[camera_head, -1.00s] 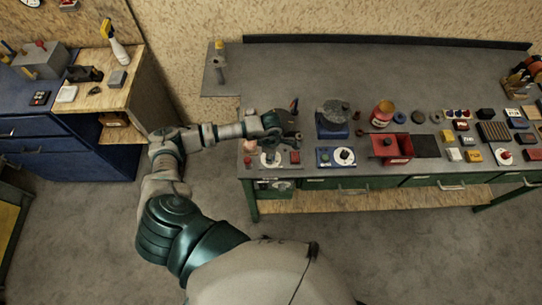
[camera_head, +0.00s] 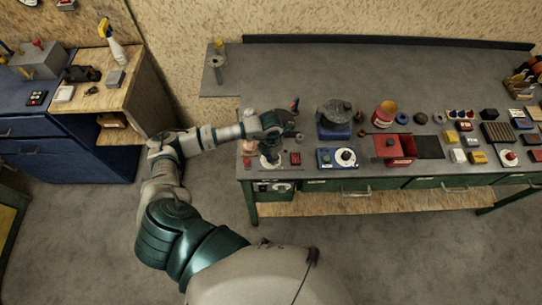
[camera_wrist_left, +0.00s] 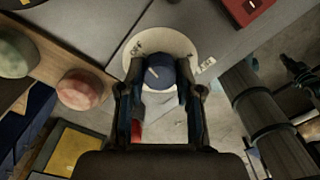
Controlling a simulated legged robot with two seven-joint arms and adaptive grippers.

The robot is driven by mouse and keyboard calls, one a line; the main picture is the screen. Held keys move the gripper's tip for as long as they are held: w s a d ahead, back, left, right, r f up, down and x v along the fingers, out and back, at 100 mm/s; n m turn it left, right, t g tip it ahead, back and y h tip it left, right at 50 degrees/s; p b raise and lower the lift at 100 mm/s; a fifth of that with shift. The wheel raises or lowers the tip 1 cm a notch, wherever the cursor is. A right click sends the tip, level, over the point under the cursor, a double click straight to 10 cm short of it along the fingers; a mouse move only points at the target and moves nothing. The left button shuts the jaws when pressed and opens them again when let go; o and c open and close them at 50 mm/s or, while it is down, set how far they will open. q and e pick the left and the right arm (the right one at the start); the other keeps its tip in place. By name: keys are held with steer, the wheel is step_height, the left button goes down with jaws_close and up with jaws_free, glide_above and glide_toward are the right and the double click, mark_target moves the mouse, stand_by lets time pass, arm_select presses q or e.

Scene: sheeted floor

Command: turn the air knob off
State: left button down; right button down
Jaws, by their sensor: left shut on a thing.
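The knob (camera_wrist_left: 168,72) is dark blue with a short white pointer line, and stands on a round pale dial plate (camera_wrist_left: 140,44) with small labels in the left wrist view. My left gripper (camera_wrist_left: 163,90) has a finger on each side of the knob and is shut on it. The pointer line slants toward the upper left in that view. In the head view my left gripper (camera_head: 268,148) is over the dial plate (camera_head: 270,161) at the left front of the workbench, and the knob is hidden.
A red block (camera_head: 295,158) and a blue panel with a white dial (camera_head: 337,158) stand to the right on the bench (camera_head: 290,66). A red round button (camera_wrist_left: 82,89) and a greenish one (camera_wrist_left: 14,53) lie left of the knob in the wrist view.

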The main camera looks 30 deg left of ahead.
arm_select(q)
steer(key=shift+w+r+n, duration=0.1)
steer(key=shift+n, duration=1.1)
steer(key=c, duration=0.8)
jaws_free()
steer(key=shift+o, duration=0.2)
step_height(320, 180, up, 12)
steer(key=shift+f, duration=0.2)
